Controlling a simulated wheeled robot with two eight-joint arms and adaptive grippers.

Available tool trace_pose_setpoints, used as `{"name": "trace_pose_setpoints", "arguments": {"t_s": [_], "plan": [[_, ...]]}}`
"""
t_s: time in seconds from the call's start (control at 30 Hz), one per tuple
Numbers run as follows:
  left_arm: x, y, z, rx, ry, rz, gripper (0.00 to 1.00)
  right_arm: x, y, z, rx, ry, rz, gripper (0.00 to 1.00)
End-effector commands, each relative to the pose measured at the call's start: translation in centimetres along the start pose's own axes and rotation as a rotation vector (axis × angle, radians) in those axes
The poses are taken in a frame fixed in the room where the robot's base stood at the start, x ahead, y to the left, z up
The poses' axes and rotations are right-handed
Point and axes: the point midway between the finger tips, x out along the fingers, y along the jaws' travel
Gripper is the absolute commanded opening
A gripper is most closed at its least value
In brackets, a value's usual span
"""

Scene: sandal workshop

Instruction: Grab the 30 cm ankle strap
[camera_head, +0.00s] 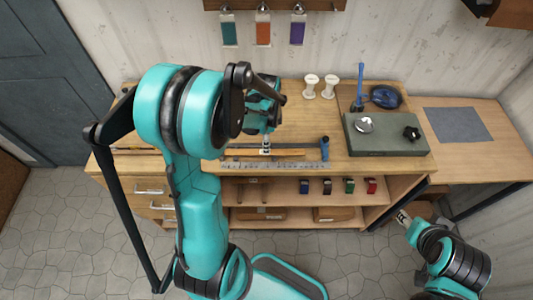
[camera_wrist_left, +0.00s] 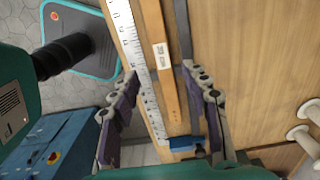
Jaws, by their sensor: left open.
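The ankle strap, a tan strip with a white label that appears to read 30 cm (camera_wrist_left: 168,85), lies on the workbench between a steel ruler (camera_wrist_left: 129,38) and a dark bar (camera_wrist_left: 184,32) with a blue end (camera_wrist_left: 185,143). In the head view the strap (camera_head: 295,153) lies near the bench's front edge, partly hidden by my left arm. My left gripper (camera_wrist_left: 160,72) is open and empty, with its fingers to either side of the strap in the wrist view; its height above the strap is unclear. My right gripper (camera_head: 403,217) is low at the right, away from the bench top.
Two white spools (camera_head: 319,86) stand toward the back of the bench. A grey-green slab (camera_head: 385,145) with a metal disc and a dark knob sits at the right. Colored small items (camera_head: 338,186) line the shelf below.

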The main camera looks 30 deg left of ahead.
Motion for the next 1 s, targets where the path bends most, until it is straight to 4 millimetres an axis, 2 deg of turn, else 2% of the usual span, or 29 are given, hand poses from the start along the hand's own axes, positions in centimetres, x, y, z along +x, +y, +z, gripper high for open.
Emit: {"name": "trace_pose_setpoints", "arguments": {"t_s": [0.3,0.6,0.67,0.77,0.8,1.0], "plan": [[4.6,-0.5,0.5,-0.002,0.0,-0.001,0.47,1.2,0.0,0.9,0.0,0.0,0.0,0.42],[5.1,-0.4,0.5,-0.002,0.0,-0.001,0.47,1.2,0.0,0.9,0.0,0.0,0.0,0.42],[5.1,-0.4,0.5,-0.002,0.0,-0.001,0.33,1.2,0.0,0.9,0.0,0.0,0.0,0.42],[5.1,-0.4,0.5,-0.002,0.0,-0.001,0.07,1.2,0.0,0.9,0.0,0.0,0.0,0.42],[5.1,-0.4,0.5,-0.002,0.0,-0.001,0.04,1.2,0.0,0.9,0.0,0.0,0.0,0.42],[5.0,-0.4,0.5,-0.002,0.0,-0.001,0.03,1.2,0.0,0.9,0.0,0.0,0.0,0.42]]}}
